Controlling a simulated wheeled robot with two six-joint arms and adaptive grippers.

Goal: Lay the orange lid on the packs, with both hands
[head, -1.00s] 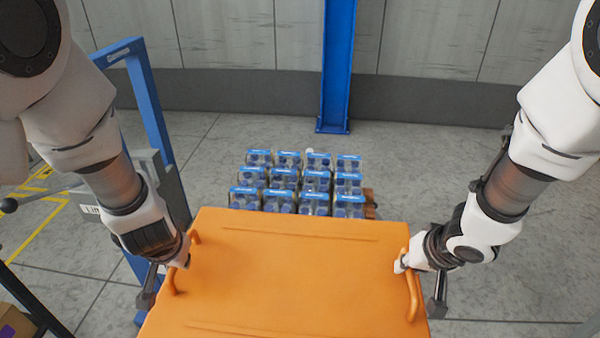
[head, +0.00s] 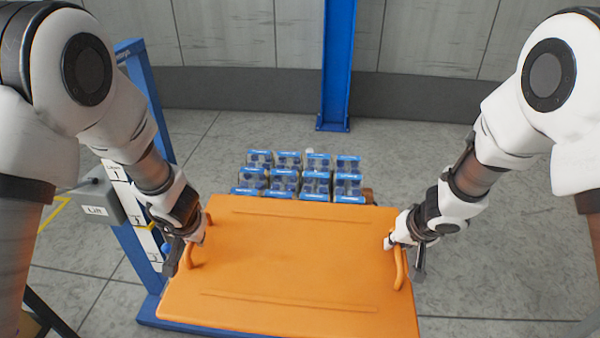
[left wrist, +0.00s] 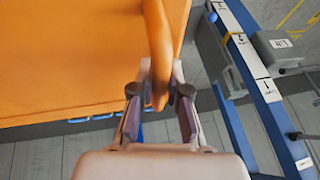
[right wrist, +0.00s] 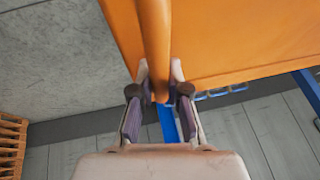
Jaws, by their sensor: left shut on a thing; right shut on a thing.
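The orange lid (head: 300,255) is a flat panel with a raised handle at each side, held between my two arms in the head view. My left gripper (left wrist: 160,95) is shut on the lid's left handle (left wrist: 158,40). My right gripper (right wrist: 160,95) is shut on the lid's right handle (right wrist: 154,35). The packs (head: 316,182) are clear with blue tops and stand in rows beyond the lid's far edge. The lid hides the nearer packs and what lies below it. I cannot tell the gap between lid and packs.
A blue lift frame (head: 150,110) with a grey box marked "Lift" (head: 97,207) stands at the left. A blue post (head: 337,70) rises by the back wall. A woven brown crate (right wrist: 12,145) shows in the right wrist view. The floor at the right is clear.

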